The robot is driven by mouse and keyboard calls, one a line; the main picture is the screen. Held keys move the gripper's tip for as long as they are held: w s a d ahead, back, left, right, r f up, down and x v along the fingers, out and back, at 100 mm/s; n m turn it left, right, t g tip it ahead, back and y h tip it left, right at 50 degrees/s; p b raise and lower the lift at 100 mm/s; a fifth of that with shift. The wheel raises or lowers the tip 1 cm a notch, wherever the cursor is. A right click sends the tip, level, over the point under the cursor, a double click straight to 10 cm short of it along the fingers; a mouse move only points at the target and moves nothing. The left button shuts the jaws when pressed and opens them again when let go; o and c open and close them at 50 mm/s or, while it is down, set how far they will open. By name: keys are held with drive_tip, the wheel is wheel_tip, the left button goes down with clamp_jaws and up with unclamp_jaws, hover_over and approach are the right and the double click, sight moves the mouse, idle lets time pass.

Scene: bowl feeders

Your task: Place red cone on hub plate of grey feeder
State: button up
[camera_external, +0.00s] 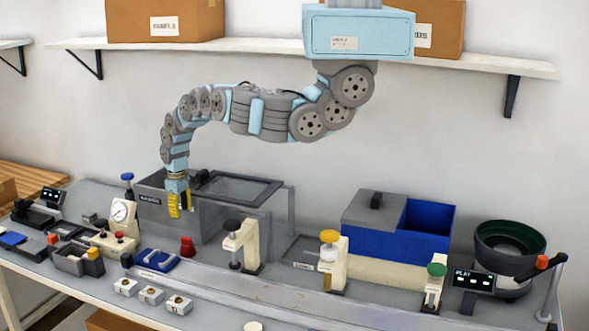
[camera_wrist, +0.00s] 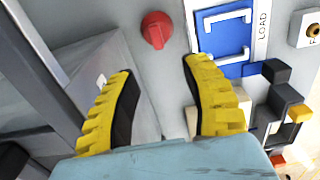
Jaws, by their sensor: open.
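The red cone (camera_external: 188,247) stands on the bench behind the blue plate, left of centre. In the wrist view the red cone (camera_wrist: 156,30) lies just beyond and between the fingertips, apart from them. My gripper (camera_external: 175,206) is open and empty, pointing down above the bench, a little left of the cone. Its yellow fingers (camera_wrist: 160,68) are spread in the wrist view.
A grey box (camera_external: 205,222) with a framed lid stands close behind my gripper. A blue plate with white brackets (camera_external: 158,260) lies in front. A shelf (camera_external: 270,52) hangs above.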

sight(189, 236)
drive_tip(key=shift+f+b, duration=0.4)
drive_tip(key=shift+f, duration=2.8)
drive_tip(key=shift+d+f, duration=0.2)
drive_tip(key=shift+f, duration=0.35)
drive_tip(key=shift+d+f, duration=0.2)
drive_tip(key=shift+f, duration=0.35)
wheel_tip(189, 236, down, 2)
drive_tip(key=shift+w+d, duration=0.1)
drive_tip(key=shift+w, duration=0.05)
drive_tip(key=shift+f, duration=0.5)
clamp_jaws()
